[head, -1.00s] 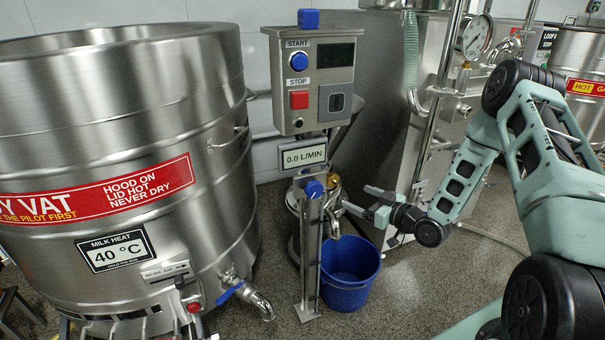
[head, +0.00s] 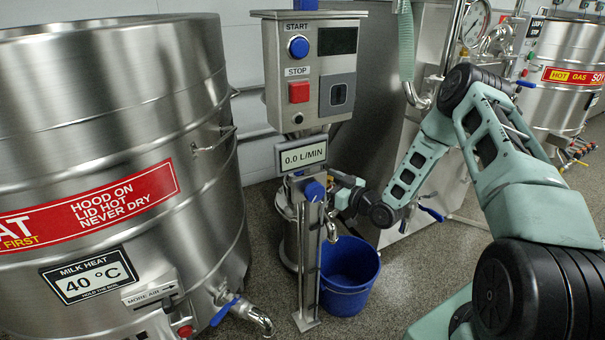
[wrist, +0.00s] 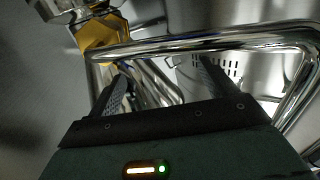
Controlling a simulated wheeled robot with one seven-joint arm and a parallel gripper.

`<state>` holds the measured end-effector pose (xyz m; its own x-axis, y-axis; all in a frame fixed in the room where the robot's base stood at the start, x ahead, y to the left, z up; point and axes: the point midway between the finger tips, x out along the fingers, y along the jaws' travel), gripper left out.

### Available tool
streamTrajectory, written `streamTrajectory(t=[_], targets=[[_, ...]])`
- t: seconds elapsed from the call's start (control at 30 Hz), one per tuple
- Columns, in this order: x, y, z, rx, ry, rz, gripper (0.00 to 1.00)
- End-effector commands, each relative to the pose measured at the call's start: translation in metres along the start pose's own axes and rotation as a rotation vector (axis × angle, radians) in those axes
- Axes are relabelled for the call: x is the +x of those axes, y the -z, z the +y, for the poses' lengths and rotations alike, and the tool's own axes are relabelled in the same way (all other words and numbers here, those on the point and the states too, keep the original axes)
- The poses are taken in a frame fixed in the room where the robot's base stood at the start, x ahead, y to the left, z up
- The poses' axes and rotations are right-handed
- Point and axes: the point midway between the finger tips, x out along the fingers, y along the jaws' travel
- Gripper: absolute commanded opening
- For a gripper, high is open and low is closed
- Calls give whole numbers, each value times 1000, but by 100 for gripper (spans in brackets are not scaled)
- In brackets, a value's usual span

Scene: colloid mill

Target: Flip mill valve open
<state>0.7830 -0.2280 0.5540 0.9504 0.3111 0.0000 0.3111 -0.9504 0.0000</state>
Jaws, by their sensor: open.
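The colloid mill stands behind a steel post with a blue knob (head: 314,191), under a control box (head: 311,75) and a sign reading 0.0 L/MIN (head: 302,155). Its curved metal spout (head: 331,231) hangs above a blue bucket (head: 349,273). I cannot clearly make out the mill valve handle. My gripper (head: 335,180) is just right of the post, beside the mill, its tips partly hidden. In the wrist view, my gripper (wrist: 162,82) is open, with nothing seen held. A shiny bent metal bar (wrist: 200,42) crosses by its fingertips, and a yellow part (wrist: 103,35) is at upper left.
A large steel vat (head: 110,130) fills the left, with a blue-handled tap (head: 225,311) low on its front. A steel cabinet with pipes and a gauge (head: 475,25) stands behind my arm. Grey floor (head: 400,270) is open right of the bucket.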

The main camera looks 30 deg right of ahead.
Motion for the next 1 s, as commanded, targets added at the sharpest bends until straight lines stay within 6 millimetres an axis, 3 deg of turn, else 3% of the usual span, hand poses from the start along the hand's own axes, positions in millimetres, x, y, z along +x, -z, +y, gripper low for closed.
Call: streamTrajectory(t=[0.2,0.4,0.6,0.9,1.0], targets=[[46,-2,0,-2,1,2,84],[77,-1,0,-2,0,1,84],[91,0,0,0,1,0,84],[92,0,0,0,0,0,84],[92,0,0,0,0,0,56]])
